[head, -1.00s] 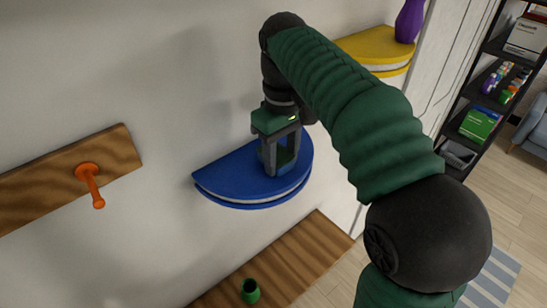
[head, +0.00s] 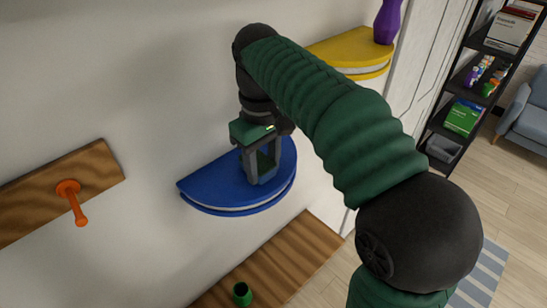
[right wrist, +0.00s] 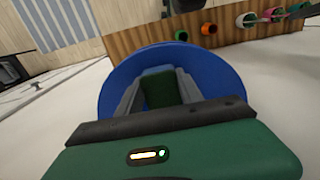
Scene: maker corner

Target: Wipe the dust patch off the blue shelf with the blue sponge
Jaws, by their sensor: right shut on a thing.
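The blue shelf (head: 212,187) is a half-round board on the wall in the middle of the head view; it also fills the middle of the right wrist view (right wrist: 222,78). My right gripper (head: 262,178) points down over the shelf's right half, with its fingertips at or close to the top surface. In the right wrist view the gripper (right wrist: 158,88) is shut on the blue sponge (right wrist: 157,71), which shows blue at the far end and dark green on the near face. I cannot make out the dust patch. My left gripper is in neither view.
A yellow shelf (head: 345,52) with a purple vase (head: 387,20) is up to the right. A wooden board with an orange peg (head: 70,200) is on the left. Below is a wooden ledge (head: 290,255) with a green cup (head: 242,293). A black rack (head: 455,90) stands far right.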

